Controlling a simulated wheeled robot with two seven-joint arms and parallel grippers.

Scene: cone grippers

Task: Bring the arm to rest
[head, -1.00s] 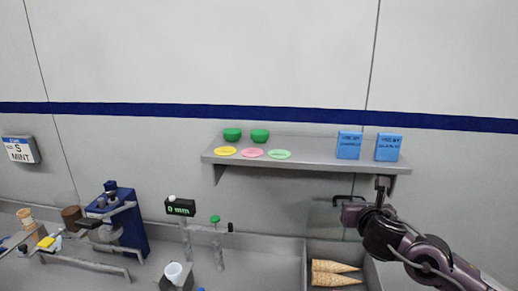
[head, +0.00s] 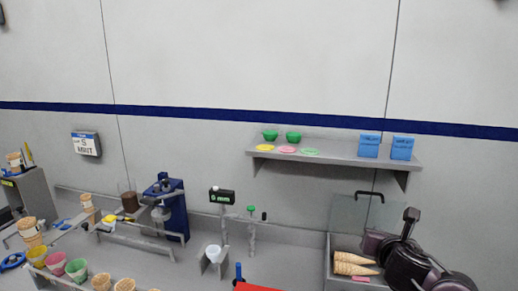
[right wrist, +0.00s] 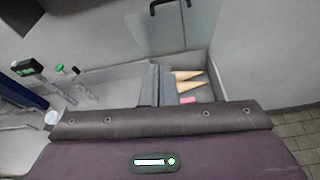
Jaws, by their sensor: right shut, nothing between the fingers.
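My right arm (head: 405,262) stands folded at the lower right of the head view, beside the cone bin. My right gripper (head: 372,243) is partly hidden there by the arm links and sits above the bin's back right part. In the right wrist view, its purple body fills the bottom and two grey fingers (right wrist: 157,84) lie together, shut with nothing held. The cones (head: 352,263) lie in the grey bin (head: 328,262), apart from the gripper. My left gripper is not in view.
A clear lid with a black handle (head: 370,194) stands behind the bin. The wall shelf (head: 335,160) holds green bowls, coloured discs and two blue boxes (head: 369,146). A blue press (head: 172,205) and several cups (head: 77,268) stand to the left. A pink piece (right wrist: 188,100) lies in the bin.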

